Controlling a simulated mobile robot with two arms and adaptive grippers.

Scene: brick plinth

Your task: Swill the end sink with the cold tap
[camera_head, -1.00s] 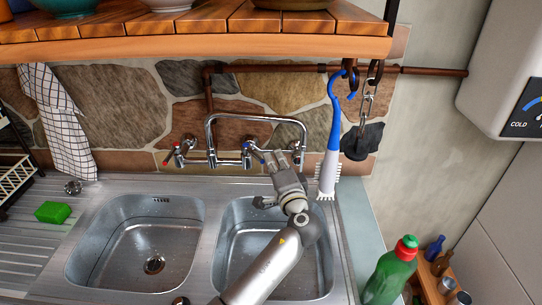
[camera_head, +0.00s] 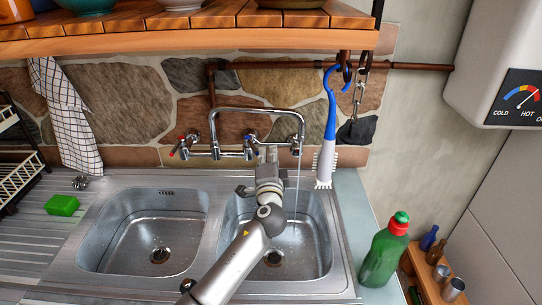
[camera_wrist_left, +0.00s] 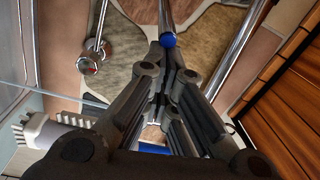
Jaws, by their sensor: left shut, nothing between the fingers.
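The right-hand sink basin (camera_head: 318,215) is at the end of the steel counter. A chrome tap with an arched spout (camera_head: 255,111) is on the wall behind, and a thin stream of water (camera_head: 297,185) falls from it into this basin. A red-marked handle (camera_head: 180,150) is at its left; blue-marked handles (camera_head: 251,137) are near the middle and right. My left gripper (camera_head: 269,152) is shut and empty, at the tap just left of the stream. In the left wrist view, a blue-tipped handle (camera_wrist_left: 168,40) lies just beyond its fingertips; contact is unclear. My right gripper is out of view.
A blue-and-white brush (camera_head: 327,140) hangs right of the tap. A green bottle (camera_head: 385,250) stands right of the sink. A wooden shelf (camera_head: 190,38) overhangs the tap.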

